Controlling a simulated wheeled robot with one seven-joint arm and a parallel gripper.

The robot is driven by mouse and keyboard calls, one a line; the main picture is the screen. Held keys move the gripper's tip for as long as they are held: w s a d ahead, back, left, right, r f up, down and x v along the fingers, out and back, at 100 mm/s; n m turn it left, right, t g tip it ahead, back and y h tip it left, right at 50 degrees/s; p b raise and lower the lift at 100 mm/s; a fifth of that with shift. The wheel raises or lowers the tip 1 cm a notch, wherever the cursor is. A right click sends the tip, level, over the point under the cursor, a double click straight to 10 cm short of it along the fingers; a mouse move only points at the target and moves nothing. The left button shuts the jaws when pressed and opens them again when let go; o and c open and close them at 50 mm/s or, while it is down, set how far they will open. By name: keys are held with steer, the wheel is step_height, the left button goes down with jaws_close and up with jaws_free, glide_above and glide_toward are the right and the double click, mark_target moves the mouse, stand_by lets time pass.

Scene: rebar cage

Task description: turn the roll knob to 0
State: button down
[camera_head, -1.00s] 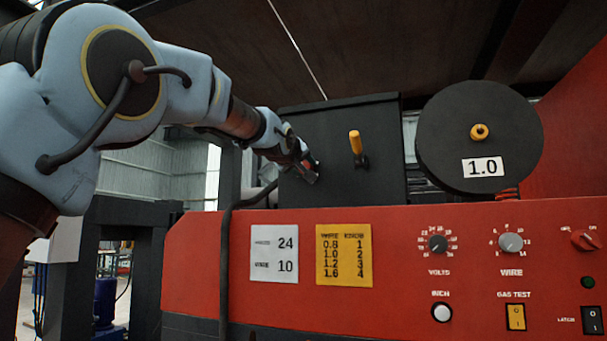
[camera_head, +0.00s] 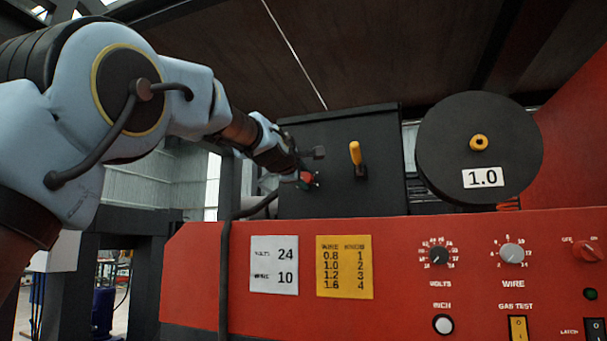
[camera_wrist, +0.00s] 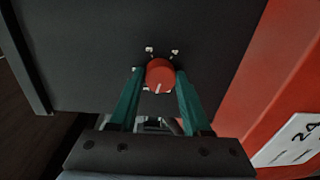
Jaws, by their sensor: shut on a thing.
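The roll knob (camera_wrist: 160,76) is a round red knob on the dark panel in the wrist view. A white pointer line on its face points to the bottom of the picture. Small pale marks show on the panel above it; their digits are too small to read. My gripper (camera_wrist: 160,82) is shut on the knob, with one green finger at each side. In the head view my gripper (camera_head: 308,170) is at the left part of the black box (camera_head: 335,195), and the knob cannot be made out clearly there.
A yellow-handled lever (camera_head: 356,158) stands right of my gripper on the black box. A black wire spool (camera_head: 445,140) marked 1.0 is farther right. A white card (camera_head: 274,265) and a yellow chart (camera_head: 344,268) are on the red front below. A dark cable (camera_head: 228,255) hangs below my arm.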

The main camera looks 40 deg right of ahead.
steer(key=n+p, duration=0.1)
steer(key=n, duration=0.3)
steer(key=shift+w+p, duration=0.1)
steer(key=shift+p, duration=0.25)
steer(key=shift+n+p, duration=0.3)
steer(key=shift+n, duration=1.3)
steer(key=shift+c, duration=1.8)
jaws_free()
steer(key=shift+a, duration=0.15)
steer(key=b+v, duration=0.1)
steer(key=v, duration=0.9)
steer(key=shift+a+b, duration=0.35)
steer(key=shift+b, duration=0.05)
steer(key=shift+f, duration=0.15)
